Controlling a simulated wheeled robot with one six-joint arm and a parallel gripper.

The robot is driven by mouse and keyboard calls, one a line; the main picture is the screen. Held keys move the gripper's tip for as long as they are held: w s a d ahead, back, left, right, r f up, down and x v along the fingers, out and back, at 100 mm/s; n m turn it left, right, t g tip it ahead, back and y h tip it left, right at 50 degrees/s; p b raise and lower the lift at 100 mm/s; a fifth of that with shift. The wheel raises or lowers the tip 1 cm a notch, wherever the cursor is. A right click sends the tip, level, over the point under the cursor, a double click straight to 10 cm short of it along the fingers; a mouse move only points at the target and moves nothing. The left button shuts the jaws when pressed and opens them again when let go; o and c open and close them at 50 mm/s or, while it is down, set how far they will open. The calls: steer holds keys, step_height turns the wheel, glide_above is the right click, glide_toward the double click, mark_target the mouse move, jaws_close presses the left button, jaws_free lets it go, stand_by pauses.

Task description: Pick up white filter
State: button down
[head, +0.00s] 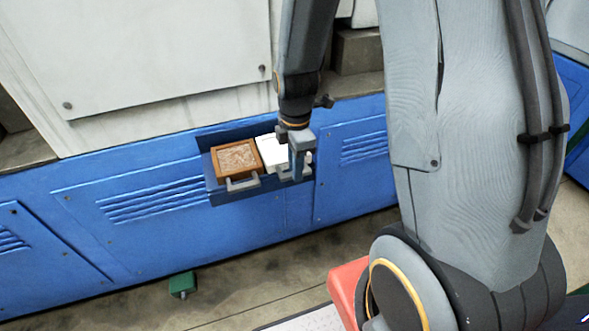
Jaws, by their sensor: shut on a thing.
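The white filter (270,150) sits on the blue shelf of the machine, to the right of a brown-framed filter. My gripper (297,172) is at the right part of the white filter, pointing down, and is shut on it. The gripper and its wrist cover much of the white filter's right side and front. I cannot tell whether the filter is lifted off the shelf.
The brown-framed filter (237,158) with a grey handle stands close on the left. The blue shelf (220,197) juts from the blue machine front (120,205). A small green object (182,284) lies on the floor below. A red object (347,285) is at the lower middle.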

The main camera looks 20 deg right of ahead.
step_height(320, 180, up, 8)
steer(key=b, duration=0.1)
steer(key=shift+r, duration=0.25)
stand_by(0.9)
